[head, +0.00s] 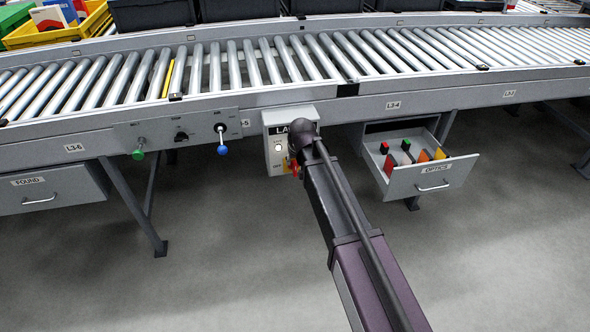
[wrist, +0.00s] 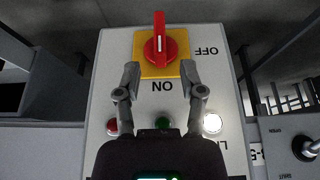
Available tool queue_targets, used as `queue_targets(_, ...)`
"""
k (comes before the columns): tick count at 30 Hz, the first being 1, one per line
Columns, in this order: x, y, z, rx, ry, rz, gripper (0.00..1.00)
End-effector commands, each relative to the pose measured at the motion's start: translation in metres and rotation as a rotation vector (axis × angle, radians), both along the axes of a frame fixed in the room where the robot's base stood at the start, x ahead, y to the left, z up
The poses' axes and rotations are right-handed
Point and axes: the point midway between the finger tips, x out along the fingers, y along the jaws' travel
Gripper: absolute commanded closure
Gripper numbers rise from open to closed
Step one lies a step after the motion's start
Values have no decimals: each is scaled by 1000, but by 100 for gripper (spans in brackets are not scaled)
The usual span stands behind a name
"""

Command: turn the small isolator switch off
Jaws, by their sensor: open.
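The isolator switch is a red rotary handle (wrist: 160,46) on a yellow plate (wrist: 142,66), on the face of a pale grey box (wrist: 230,80). In the wrist view the print is upside down. The handle stands vertical, in line with ON below it; OFF is to its right. My gripper (wrist: 160,78) is open, its two fingertips either side of the plate's lower part, just below the handle, with nothing between them. Contact cannot be told. In the head view the box (head: 271,160) hangs under the conveyor, partly hidden by my arm; the red handle (head: 294,169) shows beside it.
The box has a red lamp (wrist: 112,126), a green lamp (wrist: 162,122) and a lit white lamp (wrist: 212,123). Left of it are a green knob (head: 138,154) and a blue knob (head: 222,149). The open OPTICS drawer (head: 433,178) juts out at right. The roller conveyor (head: 270,62) runs above.

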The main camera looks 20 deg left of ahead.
Motion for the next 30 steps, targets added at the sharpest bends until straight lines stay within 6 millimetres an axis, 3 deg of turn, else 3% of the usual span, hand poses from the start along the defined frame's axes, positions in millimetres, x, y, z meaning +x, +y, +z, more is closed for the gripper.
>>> queue_targets(12,10,7,-31,0,0,1,49)
queue_targets(28,12,8,-35,0,0,1,49)
queue_targets(29,12,8,-35,0,0,1,52)
queue_targets(30,12,8,-35,0,0,1,63)
